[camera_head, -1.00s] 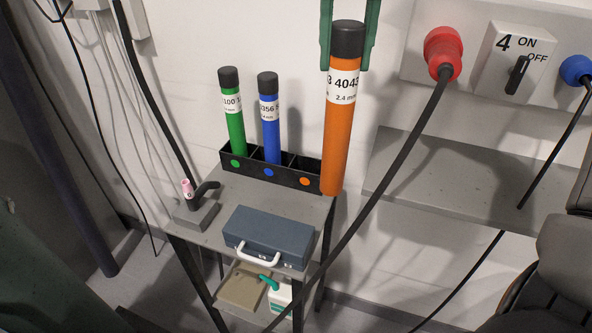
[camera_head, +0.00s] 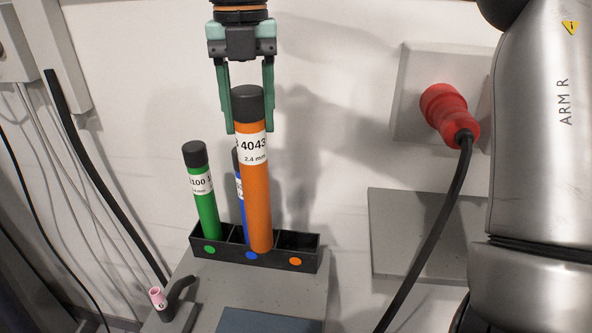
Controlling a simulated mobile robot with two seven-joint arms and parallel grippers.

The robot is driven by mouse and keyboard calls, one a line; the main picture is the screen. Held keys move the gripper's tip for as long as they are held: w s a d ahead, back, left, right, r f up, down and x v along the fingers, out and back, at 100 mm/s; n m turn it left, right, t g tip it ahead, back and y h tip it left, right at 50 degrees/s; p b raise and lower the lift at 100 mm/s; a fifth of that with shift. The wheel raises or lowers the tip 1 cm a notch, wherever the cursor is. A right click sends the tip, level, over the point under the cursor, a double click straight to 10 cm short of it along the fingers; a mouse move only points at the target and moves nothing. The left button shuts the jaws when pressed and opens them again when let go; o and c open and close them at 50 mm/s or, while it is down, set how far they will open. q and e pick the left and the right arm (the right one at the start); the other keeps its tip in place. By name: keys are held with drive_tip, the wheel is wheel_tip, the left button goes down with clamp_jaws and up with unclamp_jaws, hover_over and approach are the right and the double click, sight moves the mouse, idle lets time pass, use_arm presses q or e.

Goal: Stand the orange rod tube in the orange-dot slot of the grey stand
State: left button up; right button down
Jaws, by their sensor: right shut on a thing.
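The orange rod tube (camera_head: 255,190) with a black cap is upright, tilted slightly, in my right gripper (camera_head: 248,128), whose fingers are shut on its upper end. Its lower end shows in front of the blue-dot part of the black slotted holder (camera_head: 275,264); whether it touches the holder I cannot tell. The holder sits on the grey stand (camera_head: 205,282). The orange-dot slot (camera_head: 298,241) at the holder's right end is empty, left of it is the blue-dot slot. My left gripper is not in view.
A green tube (camera_head: 205,205) stands in the left slot. A blue tube (camera_head: 240,205) stands in the middle slot, mostly hidden by the orange tube. A blue-grey case (camera_head: 265,322) lies in front. A red plug (camera_head: 445,108) with a black cable is at the right.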

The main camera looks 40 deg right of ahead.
drive_tip(key=w+d+f, duration=0.1)
drive_tip(key=d+f, duration=0.9)
drive_tip(key=f, duration=0.1)
drive_tip(key=shift+w+d+f+p, duration=0.15)
drive_tip(key=shift+p, duration=0.25)
drive_tip(key=shift+f+b, duration=0.5)
drive_tip(key=shift+f, duration=0.15)
drive_tip(key=shift+c, duration=1.4)
unclamp_jaws()
